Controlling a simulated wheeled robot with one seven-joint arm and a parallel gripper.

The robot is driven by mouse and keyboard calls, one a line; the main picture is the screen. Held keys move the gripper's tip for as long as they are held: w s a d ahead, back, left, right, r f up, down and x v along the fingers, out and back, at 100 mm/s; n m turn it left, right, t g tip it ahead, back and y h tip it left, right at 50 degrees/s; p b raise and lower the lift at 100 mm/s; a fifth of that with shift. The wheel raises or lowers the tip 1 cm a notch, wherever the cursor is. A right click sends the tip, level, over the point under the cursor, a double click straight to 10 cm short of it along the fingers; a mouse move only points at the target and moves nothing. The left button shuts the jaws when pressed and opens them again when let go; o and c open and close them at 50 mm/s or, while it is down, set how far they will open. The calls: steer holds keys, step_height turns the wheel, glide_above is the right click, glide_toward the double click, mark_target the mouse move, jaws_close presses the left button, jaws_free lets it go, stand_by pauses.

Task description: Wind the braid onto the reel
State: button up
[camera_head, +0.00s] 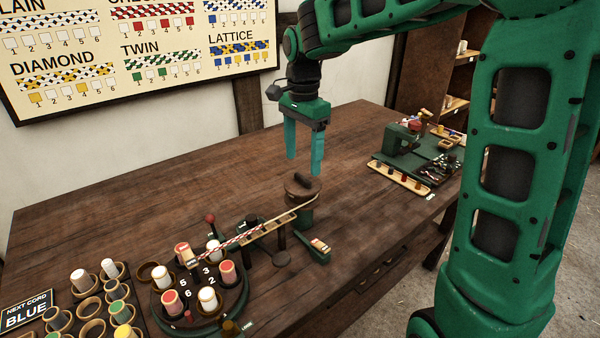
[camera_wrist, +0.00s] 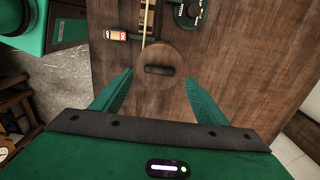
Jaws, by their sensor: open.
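The reel (camera_head: 301,190) is a brown round drum with a dark bar handle on top, standing near the middle of the table. In the wrist view its round wooden top (camera_wrist: 178,56) and dark handle (camera_wrist: 159,70) lie between my fingertips in the picture. My gripper (camera_head: 304,166) is open and empty, pointing down above the reel, apart from the handle. The red-and-white braid (camera_head: 245,238) runs from the round braiding stand (camera_head: 200,285) up along a wooden guide rail (camera_head: 283,221) towards the reel. Whether it is fixed to the reel cannot be told.
Several bobbins stand on the braiding stand. A rack of bobbins (camera_head: 88,307) is at the lower left, by a "NEXT CORD BLUE" sign (camera_head: 27,312). A green block with a labelled switch (camera_head: 318,247) sits beside the rail. A green machine (camera_head: 398,140) stands right. The table's back left is clear.

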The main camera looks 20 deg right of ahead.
mark_target(302, 177)
steer(key=shift+f, duration=2.55)
steer(key=c, duration=1.1)
steer(key=shift+o, duration=0.2)
steer(key=shift+a, duration=0.15)
